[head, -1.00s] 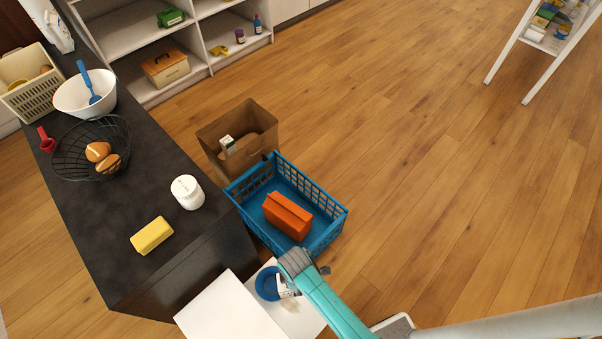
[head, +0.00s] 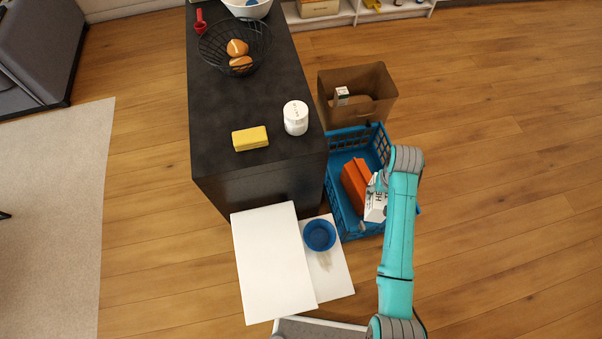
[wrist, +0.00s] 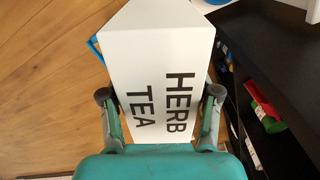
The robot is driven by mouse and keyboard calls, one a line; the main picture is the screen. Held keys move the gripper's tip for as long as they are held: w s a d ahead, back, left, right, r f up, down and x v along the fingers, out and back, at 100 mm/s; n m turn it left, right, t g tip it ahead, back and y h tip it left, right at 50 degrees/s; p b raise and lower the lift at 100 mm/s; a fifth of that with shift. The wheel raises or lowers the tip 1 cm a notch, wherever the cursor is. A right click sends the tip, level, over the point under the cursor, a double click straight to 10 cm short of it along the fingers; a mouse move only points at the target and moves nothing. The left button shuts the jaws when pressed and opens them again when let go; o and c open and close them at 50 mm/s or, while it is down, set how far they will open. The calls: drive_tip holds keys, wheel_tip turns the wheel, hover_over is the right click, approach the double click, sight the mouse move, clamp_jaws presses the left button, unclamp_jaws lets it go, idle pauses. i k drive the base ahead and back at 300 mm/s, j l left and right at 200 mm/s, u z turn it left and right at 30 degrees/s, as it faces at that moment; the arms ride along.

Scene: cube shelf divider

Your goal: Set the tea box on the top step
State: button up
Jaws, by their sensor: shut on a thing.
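The tea box (wrist: 160,60) is white with "HERB TEA" in black letters. My gripper (wrist: 160,95) is shut on it, one finger on each side in the wrist view. In the head view the box (head: 376,206) shows beside my arm, in front of the blue crate, partly hidden by the arm; its height is hard to tell. The white step stool stands left of it. Its larger top step (head: 272,262) is bare and overlaps the lower step (head: 335,283). A blue bowl (head: 319,235) sits on the lower step.
The blue crate (head: 345,150) holds an orange box (head: 354,184). A brown paper bag (head: 385,85) stands behind it. The dark counter (head: 230,110) borders the steps and carries a yellow block (head: 250,139), a white jar (head: 296,118) and a wire basket (head: 215,45).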

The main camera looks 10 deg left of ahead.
sight(277, 286)
drive_tip(key=k+j+u, duration=0.15)
drive_tip(key=j, duration=0.15)
drive_tip(key=k+j+u, duration=0.2)
drive_tip(key=j+u, duration=0.15)
drive_tip(key=j, duration=0.3)
drive_tip(key=k+j+u, duration=0.2)
drive_tip(key=j, duration=0.15)
